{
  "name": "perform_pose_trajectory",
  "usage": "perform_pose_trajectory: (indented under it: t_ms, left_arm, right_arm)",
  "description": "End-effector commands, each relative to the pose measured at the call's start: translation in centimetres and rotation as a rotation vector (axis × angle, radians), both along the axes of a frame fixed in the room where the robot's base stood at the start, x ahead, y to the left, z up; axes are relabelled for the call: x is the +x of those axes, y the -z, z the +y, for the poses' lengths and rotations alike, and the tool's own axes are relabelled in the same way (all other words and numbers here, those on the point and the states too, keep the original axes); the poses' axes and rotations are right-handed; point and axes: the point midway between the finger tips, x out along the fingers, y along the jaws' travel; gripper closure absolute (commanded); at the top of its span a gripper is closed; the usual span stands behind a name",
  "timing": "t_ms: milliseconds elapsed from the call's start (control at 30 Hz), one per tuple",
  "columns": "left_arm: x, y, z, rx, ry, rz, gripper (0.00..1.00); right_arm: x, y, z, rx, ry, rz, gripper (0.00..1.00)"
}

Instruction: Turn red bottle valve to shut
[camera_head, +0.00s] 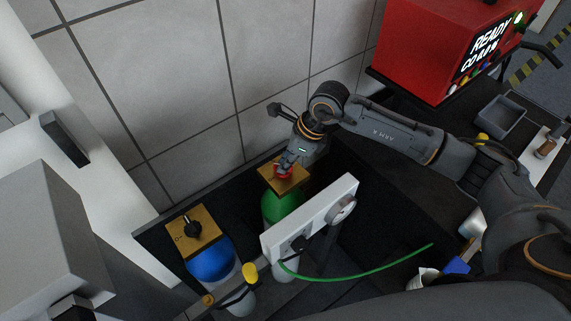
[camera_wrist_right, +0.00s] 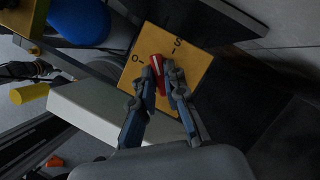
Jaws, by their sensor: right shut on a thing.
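The red valve handle (camera_head: 283,171) sits on a yellow plate (camera_head: 268,176) on top of the green bottle (camera_head: 281,205). My right gripper (camera_head: 287,164) comes down on it from above and hides part of it. In the right wrist view, the red handle (camera_wrist_right: 157,72) has a pale stripe and lies between the two fingers of my right gripper (camera_wrist_right: 163,90), which is shut on it. The yellow plate (camera_wrist_right: 192,72) carries an O mark and an S mark, with short lines beside them. The handle's tip lies between these marks. My left gripper is not in view.
A blue bottle (camera_head: 210,262) with a black valve (camera_head: 192,228) stands to the left. A white panel (camera_head: 310,217) with a gauge (camera_head: 341,210) stands close to the right of the green bottle. A tiled wall (camera_head: 190,90) rises behind. A red box (camera_head: 425,45) is at the upper right.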

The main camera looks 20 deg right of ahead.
Motion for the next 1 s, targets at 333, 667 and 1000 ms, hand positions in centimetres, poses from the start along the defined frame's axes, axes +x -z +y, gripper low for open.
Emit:
perform_pose_trajectory:
  t_ms: [333,667,1000]
  left_arm:
    - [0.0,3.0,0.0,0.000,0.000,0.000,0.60]
    - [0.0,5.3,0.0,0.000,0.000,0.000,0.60]
    - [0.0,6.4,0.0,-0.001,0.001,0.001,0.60]
  right_arm:
    - [-0.2,0.4,0.2,0.000,0.325,-0.003,1.00]
    - [-0.2,0.2,0.3,0.001,0.588,-0.002,1.00]
    - [-0.3,0.1,0.4,0.001,0.733,0.000,1.00]
